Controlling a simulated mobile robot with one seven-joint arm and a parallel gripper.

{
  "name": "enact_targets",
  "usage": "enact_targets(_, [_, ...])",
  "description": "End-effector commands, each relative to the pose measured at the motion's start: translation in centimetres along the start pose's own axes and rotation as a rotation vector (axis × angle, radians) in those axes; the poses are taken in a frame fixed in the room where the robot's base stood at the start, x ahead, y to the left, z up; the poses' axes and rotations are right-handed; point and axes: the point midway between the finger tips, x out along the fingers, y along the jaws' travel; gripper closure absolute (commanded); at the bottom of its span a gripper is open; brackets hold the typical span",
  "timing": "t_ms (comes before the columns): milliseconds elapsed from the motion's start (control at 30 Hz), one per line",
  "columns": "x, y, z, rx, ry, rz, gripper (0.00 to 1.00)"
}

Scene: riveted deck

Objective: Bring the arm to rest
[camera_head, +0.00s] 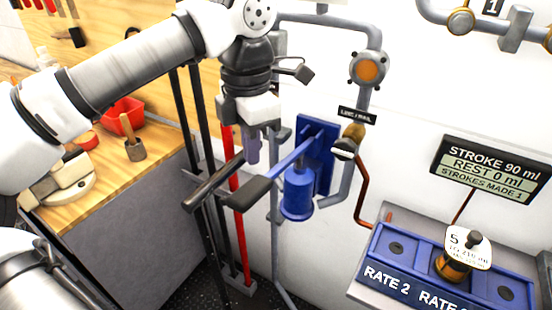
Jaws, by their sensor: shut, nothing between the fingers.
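My arm reaches in from the left, and my gripper (252,150) hangs pointing down near the middle of the head view. Its purple fingers are together and look empty. The fingers look apart from the grip, though the depth gap is hard to judge. The blue pump body (298,195) is mounted on a blue plate on the white wall.
A display (494,170) reads STROKE 90 ml, REST 0 ml, STROKES MADE 1. A blue rack (395,250) with a tagged amber bottle (453,268) stands at lower right. Long-handled tools (233,215) stand behind my gripper. A wooden bench (110,175) holds a red bin (122,115). Pipes run along the wall.

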Motion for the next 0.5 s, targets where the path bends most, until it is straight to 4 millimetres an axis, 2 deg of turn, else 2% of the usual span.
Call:
enact_targets(33, [-0.91, 0.0, 0.01, 0.0, 0.0, 0.0, 1.0])
enact_targets(100, [-1.29, 0.0, 0.02, 0.0, 0.0, 0.0, 1.0])
enact_targets(500, [-1.23, 0.0, 0.02, 0.0, -0.001, 0.0, 1.0])
